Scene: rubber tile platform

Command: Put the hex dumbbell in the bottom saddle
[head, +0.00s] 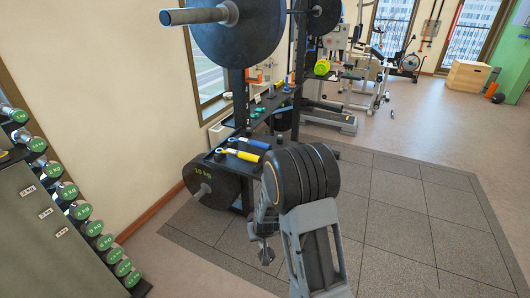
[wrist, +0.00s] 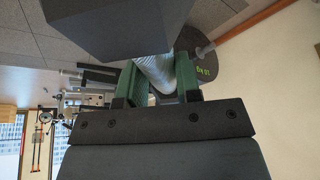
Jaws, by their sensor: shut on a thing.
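The hex dumbbell shows in the wrist view as a large dark faceted head (wrist: 120,25) with a pale metal handle (wrist: 157,73). My gripper (wrist: 155,88) is shut on the handle, with a green finger on either side. The second head is not clearly visible. In the head view my grey arm and a dark rounded stack fill the centre, and I cannot make out the gripper or dumbbell there. A black rack (head: 240,108) with shelves stands just beyond. Its lower shelf (head: 215,158) carries yellow- and blue-handled items. I cannot tell which part is the bottom saddle.
A 10 kg plate (head: 212,182) is low on the rack; it also shows in the wrist view (wrist: 192,50). A barbell plate (head: 235,30) hangs above. A stand of green-ended dumbbells (head: 75,210) is at left. Rubber tiles (head: 400,225) are clear at right.

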